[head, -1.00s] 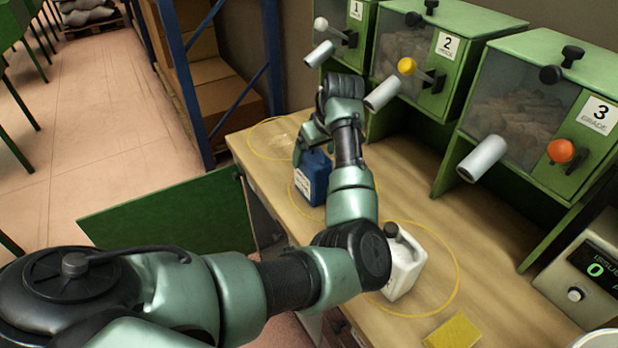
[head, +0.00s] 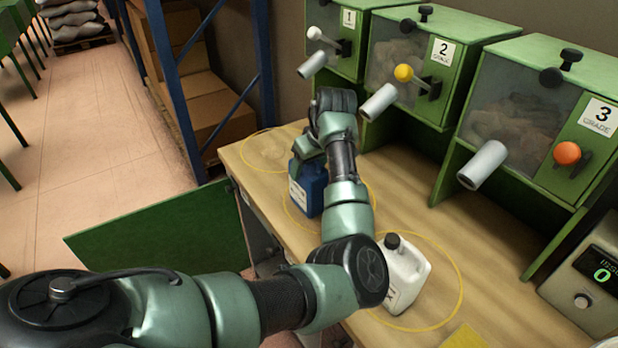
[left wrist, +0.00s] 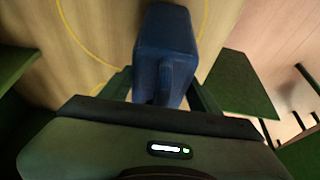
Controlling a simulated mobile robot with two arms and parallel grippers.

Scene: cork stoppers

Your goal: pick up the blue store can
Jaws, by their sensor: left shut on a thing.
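The blue store can (head: 309,190) is at the far left part of the wooden bench, at the middle yellow ring. My left gripper (head: 308,150) is at its top and shut on it, hiding part of its top. The left wrist view shows the blue can (left wrist: 165,45) between the two fingers (left wrist: 160,92). I cannot tell whether the can's base touches the bench. A white can (head: 404,275) with a black cap stands nearer, in another yellow ring. My right gripper is not in view.
Green bins with front spouts (head: 482,165) line the back of the bench (head: 415,205). A display box (head: 585,285) stands at the right. A green panel (head: 160,240) hangs out at the bench's left. The farthest yellow ring (head: 262,150) is empty.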

